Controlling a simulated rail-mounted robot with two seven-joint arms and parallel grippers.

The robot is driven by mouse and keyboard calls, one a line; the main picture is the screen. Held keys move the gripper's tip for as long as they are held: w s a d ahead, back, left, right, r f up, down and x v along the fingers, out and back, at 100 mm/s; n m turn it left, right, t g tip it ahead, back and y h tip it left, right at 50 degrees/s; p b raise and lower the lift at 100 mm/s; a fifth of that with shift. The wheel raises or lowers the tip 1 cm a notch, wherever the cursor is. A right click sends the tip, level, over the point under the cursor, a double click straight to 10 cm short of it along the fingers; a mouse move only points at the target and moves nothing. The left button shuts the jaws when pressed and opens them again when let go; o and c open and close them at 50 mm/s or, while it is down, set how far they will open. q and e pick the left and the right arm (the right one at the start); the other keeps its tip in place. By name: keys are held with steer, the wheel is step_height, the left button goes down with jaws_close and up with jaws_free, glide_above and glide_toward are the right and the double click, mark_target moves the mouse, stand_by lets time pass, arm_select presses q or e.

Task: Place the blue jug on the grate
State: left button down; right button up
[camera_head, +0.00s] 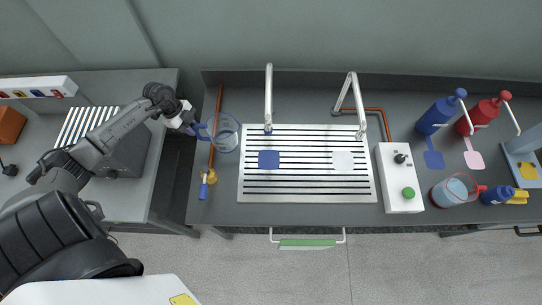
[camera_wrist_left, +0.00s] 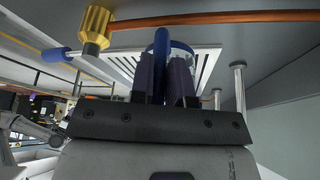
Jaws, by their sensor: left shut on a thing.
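The blue jug (camera_head: 227,142), clear-walled with a blue rim and handle, is at the back left corner of the slatted metal grate (camera_head: 300,196), just left of its edge. My left gripper (camera_head: 202,131) is shut on the jug's blue handle from the left. In the left wrist view the handle (camera_wrist_left: 159,66) stands between the two dark fingers, which hide much of the jug. I cannot tell how high the jug is above the counter. My right gripper is not in view.
Two metal taps (camera_head: 268,95) (camera_head: 357,103) rise behind the grate. A brass valve with a blue lever (camera_head: 204,189) is left of it. A white control box (camera_head: 399,178) is right, then a red jug (camera_head: 456,190) and blue (camera_head: 436,117) and red (camera_head: 480,115) pump bottles.

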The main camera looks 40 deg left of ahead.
mark_target(227, 136)
arm_select(q)
steer(key=shift+n, duration=0.3)
steer(key=shift+w+d+f+p, duration=0.2)
steer(key=shift+w+d+f, duration=0.65)
steer(key=shift+d, duration=1.8)
steer(key=shift+w+d+f+p, duration=0.15)
steer(key=shift+w+d+f, duration=0.25)
steer(key=shift+w+d, duration=1.6)
steer(key=shift+w+d+f+p, duration=0.2)
steer(key=shift+w+d+f, duration=0.3)
steer(key=shift+d, duration=2.85)
steer(key=c, duration=1.1)
jaws_free()
steer(key=shift+s+f, duration=0.1)
steer(key=shift+s, duration=0.05)
steer(key=v, duration=1)
steer(key=shift+s+a+r+p, duration=0.1)
steer(key=shift+r+p, duration=0.25)
steer(key=shift+p, duration=0.05)
steer(key=shift+s+a+r, duration=0.15)
steer(key=shift+a+r, duration=0.05)
steer(key=shift+r, duration=0.4)
